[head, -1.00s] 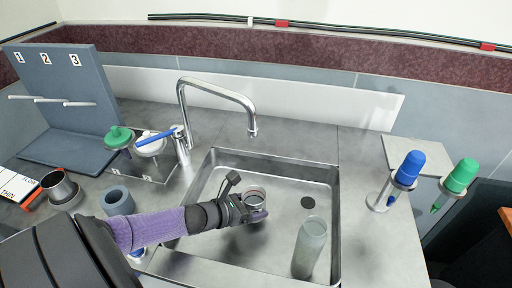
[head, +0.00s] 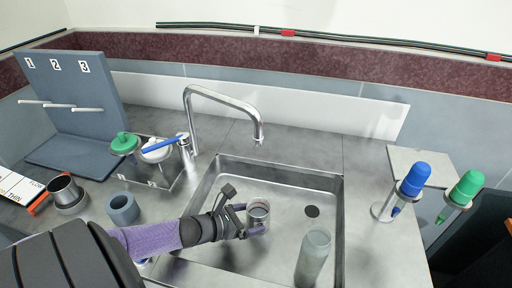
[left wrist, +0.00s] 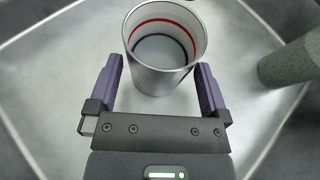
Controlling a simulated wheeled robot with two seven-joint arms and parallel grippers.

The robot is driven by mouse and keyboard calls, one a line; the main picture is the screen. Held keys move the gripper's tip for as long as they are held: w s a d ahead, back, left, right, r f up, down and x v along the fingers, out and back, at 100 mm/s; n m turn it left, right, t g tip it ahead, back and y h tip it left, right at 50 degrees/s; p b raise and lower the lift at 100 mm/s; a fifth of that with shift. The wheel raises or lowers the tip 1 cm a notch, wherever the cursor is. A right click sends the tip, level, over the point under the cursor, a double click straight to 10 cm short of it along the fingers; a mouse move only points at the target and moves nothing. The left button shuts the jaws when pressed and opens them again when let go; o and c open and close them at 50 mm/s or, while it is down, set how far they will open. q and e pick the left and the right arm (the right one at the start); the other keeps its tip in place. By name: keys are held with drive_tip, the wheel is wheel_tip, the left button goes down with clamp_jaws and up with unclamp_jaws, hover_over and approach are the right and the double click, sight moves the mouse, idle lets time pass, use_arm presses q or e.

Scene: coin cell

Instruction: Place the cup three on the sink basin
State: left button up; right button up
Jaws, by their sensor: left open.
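A metal cup (head: 258,213) is upright in the sink basin (head: 290,185), left of the drain, and appears to stand on its floor. In the left wrist view the cup (left wrist: 163,62) shows a red ring inside its rim and is empty. No number shows on it. My left gripper (head: 256,221) is open, with one purple finger on each side of the cup. The left wrist view shows the gripper (left wrist: 160,85) with a gap beside the cup's lower part at each finger. My right gripper is not in view.
A translucent bottle (head: 314,257) stands in the basin's front right. The faucet (head: 225,95) arches over the back rim. Another metal cup (head: 64,190) and a grey-blue ring (head: 122,208) are on the left counter. Blue (head: 414,180) and green (head: 467,188) capped tools stand at right.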

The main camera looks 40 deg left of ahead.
sight(249, 218)
use_arm(q)
drive_tip(key=p+v, duration=0.1)
drive_tip(key=v, duration=0.3)
drive_tip(key=shift+s+r+p, duration=0.15)
drive_tip(key=shift+s+p, duration=0.05)
drive_tip(key=shift+p, duration=0.1)
drive_tip(key=shift+s+a, duration=0.15)
drive_tip(key=shift+s, duration=0.1)
drive_tip(key=shift+r, duration=0.15)
